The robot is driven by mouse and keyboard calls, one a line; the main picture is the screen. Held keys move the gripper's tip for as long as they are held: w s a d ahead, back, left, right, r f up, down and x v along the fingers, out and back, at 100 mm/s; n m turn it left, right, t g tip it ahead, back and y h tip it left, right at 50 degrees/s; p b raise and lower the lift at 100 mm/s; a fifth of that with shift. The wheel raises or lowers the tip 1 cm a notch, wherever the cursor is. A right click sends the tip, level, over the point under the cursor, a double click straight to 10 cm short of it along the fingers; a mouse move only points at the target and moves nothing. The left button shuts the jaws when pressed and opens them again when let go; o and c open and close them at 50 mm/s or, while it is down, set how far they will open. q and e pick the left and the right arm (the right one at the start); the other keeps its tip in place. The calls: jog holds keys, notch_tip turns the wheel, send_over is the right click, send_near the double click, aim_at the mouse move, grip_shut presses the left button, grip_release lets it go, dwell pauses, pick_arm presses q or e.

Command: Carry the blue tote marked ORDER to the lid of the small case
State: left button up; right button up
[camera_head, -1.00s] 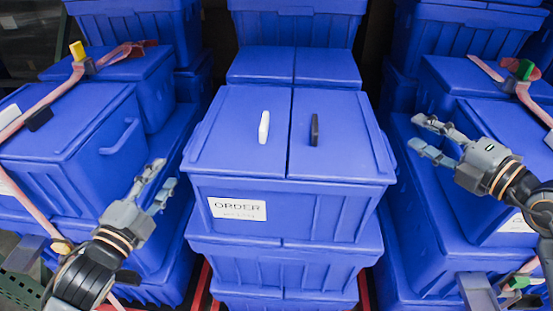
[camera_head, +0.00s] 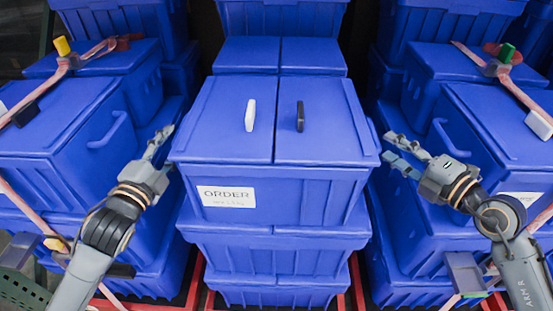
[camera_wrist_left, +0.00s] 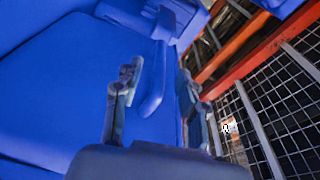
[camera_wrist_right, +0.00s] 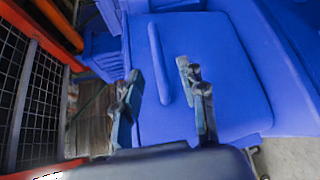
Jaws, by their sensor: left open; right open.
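The blue tote marked ORDER (camera_head: 270,178) sits in the middle of the head view on top of another blue tote (camera_head: 273,248). Its lid has two halves, with a white bar and a black bar on top. My left gripper (camera_head: 163,142) is open beside its left side. In the left wrist view a blue bar handle (camera_wrist_left: 155,85) shows between and beyond the fingers. My right gripper (camera_head: 397,148) is open near its right side. In the right wrist view a similar blue handle (camera_wrist_right: 160,65) shows beyond the open fingers. I cannot pick out the small case.
Strapped blue totes stand close on the left (camera_head: 75,125) and right (camera_head: 500,130), with narrow gaps beside the middle stack. More blue totes (camera_head: 280,55) stand behind. Red rails (camera_head: 207,290) show low down. Wire mesh (camera_wrist_left: 262,125) shows in the left wrist view.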

aim_at(181, 125)
pick_arm(q)
jog(key=shift+w+d+r, duration=0.1)
jog(key=shift+w+d, duration=0.15)
jog(key=shift+w, duration=1.2)
jog(key=shift+w+d, duration=0.2)
jog(key=shift+w, duration=1.2)
pick_arm(e)
jog(key=shift+x, duration=3.15)
jog(key=shift+r, duration=0.1)
pick_arm(q)
grip_shut()
pick_arm(e)
grip_shut()
pick_arm(q)
jog(key=shift+r, duration=0.2)
pick_arm(e)
jog(key=shift+w+r, duration=0.1)
jog(key=shift+r, duration=0.1)
